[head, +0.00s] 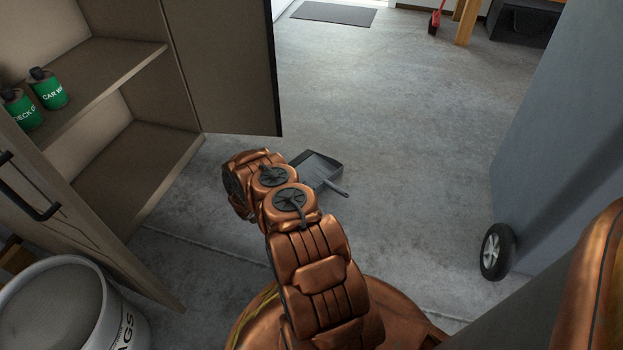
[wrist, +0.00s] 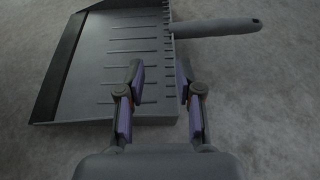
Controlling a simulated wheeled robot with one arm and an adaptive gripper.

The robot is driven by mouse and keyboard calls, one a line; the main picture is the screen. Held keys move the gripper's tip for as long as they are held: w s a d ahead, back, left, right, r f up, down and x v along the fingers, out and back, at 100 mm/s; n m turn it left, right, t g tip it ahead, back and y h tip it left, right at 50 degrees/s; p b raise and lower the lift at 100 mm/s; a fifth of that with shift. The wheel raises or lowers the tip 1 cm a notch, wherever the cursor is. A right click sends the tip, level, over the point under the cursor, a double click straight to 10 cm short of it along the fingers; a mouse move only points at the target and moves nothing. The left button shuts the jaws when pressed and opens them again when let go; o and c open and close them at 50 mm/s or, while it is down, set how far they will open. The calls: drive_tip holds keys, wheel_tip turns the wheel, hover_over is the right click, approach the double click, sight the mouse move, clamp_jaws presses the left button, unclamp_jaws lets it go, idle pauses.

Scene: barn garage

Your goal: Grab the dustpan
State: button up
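The grey dustpan (head: 318,170) lies on the concrete floor just beyond my arm in the head view, its handle pointing to the lower right. In the wrist view the dustpan (wrist: 115,60) fills the upper left, with its ribbed pan to the left and its handle (wrist: 220,27) reaching to the right. My gripper (wrist: 160,75) is open, its two purple-padded fingers apart with nothing held between them. The left finger overlaps the pan in the picture, and the right finger is by its edge, below the handle. Whether the fingers touch the pan is unclear. My gripper is hidden in the head view.
An open cabinet (head: 150,180) with two green bottles (head: 48,88) stands at left, its door (head: 225,65) swung out near the dustpan. A white bucket (head: 110,330) is at lower left. A grey-blue wheeled body (head: 560,130) stands at right.

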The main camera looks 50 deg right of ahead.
sight(314, 186)
drive_tip(key=b+x, duration=0.1)
drive_tip(key=x, duration=0.1)
drive_tip(key=b+x, duration=0.1)
drive_tip(key=x, duration=0.1)
drive_tip(key=shift+s+f, duration=0.15)
drive_tip(key=shift+s, duration=0.2)
drive_tip(key=shift+d+b, duration=0.35)
clamp_jaws()
